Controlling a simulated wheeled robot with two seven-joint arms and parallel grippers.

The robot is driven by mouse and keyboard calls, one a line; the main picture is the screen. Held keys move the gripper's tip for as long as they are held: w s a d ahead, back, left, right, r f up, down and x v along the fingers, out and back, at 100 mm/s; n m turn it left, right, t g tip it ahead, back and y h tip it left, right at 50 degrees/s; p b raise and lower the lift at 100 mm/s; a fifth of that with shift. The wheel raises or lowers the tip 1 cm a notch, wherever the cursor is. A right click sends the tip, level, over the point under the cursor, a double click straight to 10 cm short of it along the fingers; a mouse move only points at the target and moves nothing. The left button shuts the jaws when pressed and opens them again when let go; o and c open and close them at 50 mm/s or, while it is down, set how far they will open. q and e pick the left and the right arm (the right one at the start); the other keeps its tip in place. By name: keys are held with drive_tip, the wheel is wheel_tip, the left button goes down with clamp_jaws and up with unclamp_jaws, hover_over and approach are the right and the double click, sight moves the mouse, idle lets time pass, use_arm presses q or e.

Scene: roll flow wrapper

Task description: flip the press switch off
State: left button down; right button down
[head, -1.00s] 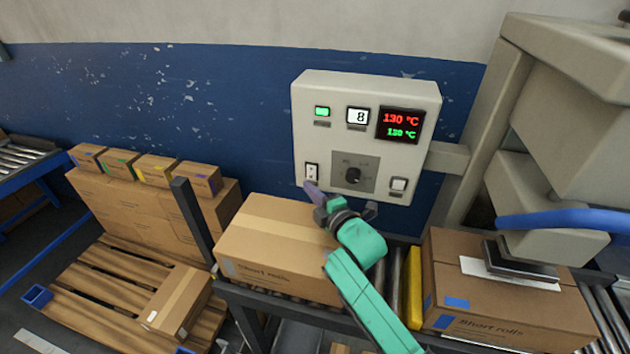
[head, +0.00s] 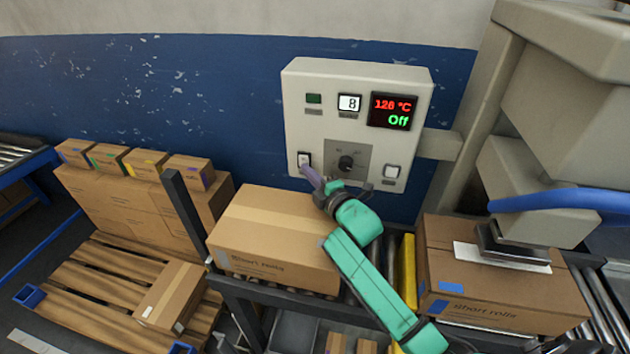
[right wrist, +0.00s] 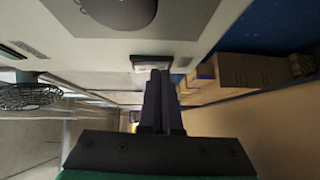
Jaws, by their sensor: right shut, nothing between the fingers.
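The press control box (head: 358,130) is on the blue wall in the head view. Its rocker switch (head: 304,159) is at the lower left of the panel, and it also shows in the right wrist view (right wrist: 150,60). The green lamp (head: 314,98) is dark and the display (head: 394,111) reads 126 °C and "Off". My right gripper (head: 308,172) is shut and empty, its fingertips at the lower edge of the switch; whether they touch it I cannot tell. In the right wrist view the fingers (right wrist: 161,85) lie together. My left gripper is not in view.
A cardboard box (head: 275,235) sits on the conveyor under my right arm. Another box (head: 500,285) stands under the press head (head: 515,250) at the right. A pallet (head: 75,290) with boxes is at the left. A white button (head: 392,171) and a knob (head: 346,162) share the panel.

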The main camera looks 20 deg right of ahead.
drive_tip(key=b+v, duration=0.2)
drive_tip(key=v, duration=1.1)
drive_tip(key=shift+s, duration=0.35)
drive_tip(key=shift+s+d+r, duration=0.1)
drive_tip(key=shift+s+r, duration=0.05)
drive_tip(key=shift+s, duration=0.2)
